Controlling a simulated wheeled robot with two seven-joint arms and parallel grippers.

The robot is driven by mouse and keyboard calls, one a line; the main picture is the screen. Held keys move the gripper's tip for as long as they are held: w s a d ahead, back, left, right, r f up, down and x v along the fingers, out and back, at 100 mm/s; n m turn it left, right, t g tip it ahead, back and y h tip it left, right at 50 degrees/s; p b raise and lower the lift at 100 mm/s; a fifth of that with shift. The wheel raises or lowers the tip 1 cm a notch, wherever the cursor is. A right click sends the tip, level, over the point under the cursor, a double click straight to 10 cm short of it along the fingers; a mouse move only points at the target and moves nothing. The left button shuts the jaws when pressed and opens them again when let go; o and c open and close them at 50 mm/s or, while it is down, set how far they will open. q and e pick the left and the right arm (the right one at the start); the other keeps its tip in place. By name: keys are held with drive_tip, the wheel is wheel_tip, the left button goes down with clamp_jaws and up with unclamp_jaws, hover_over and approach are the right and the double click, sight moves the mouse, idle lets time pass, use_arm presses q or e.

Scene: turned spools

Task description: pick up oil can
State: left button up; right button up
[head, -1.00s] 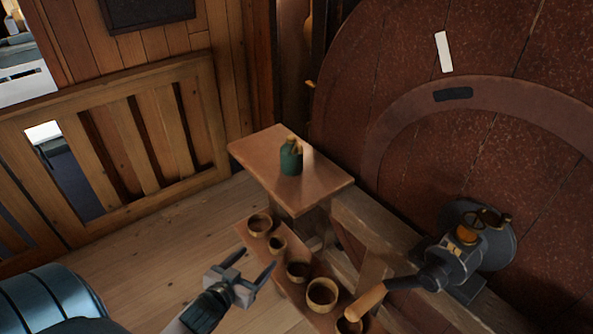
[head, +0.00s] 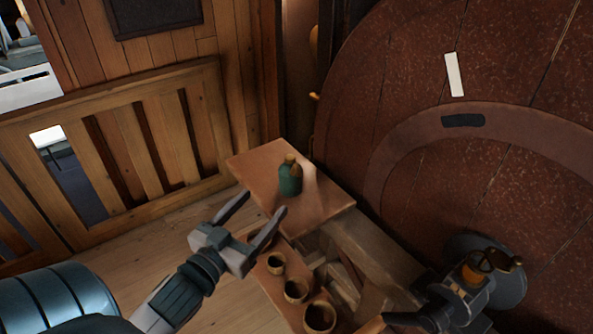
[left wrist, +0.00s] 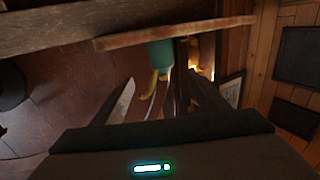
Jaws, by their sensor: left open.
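The oil can (head: 290,180) is a small teal-green can with a brass-coloured top and handle. It stands upright on a small wooden table (head: 322,205) in the head view. My left gripper (head: 259,209) is open and empty, in front of and left of the can, apart from it. In the left wrist view the can (left wrist: 160,55) shows upside down beyond the open fingers (left wrist: 160,100), partly cut off by the table edge (left wrist: 175,33). My right gripper is not in view.
Several wooden bowls (head: 296,290) stand on a lower board in front of the table. A dark metal device with a brass part (head: 475,275) is at the lower right. A large round red-brown wooden wall (head: 510,80) rises behind. A slatted wooden railing (head: 130,150) is at the left.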

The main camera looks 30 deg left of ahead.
sight(285, 178)
use_arm(q)
drive_tip(key=w, duration=0.3)
drive_tip(key=w+p, duration=0.1)
drive_tip(key=w, duration=0.7)
drive_tip(key=shift+w+a+r, duration=0.2)
drive_tip(key=shift+w+a, duration=0.05)
drive_tip(key=shift+a, duration=0.05)
drive_tip(key=shift+w+f+p, duration=0.1)
drive_tip(key=shift+w+p, duration=0.2)
drive_tip(key=shift+w, duration=0.2)
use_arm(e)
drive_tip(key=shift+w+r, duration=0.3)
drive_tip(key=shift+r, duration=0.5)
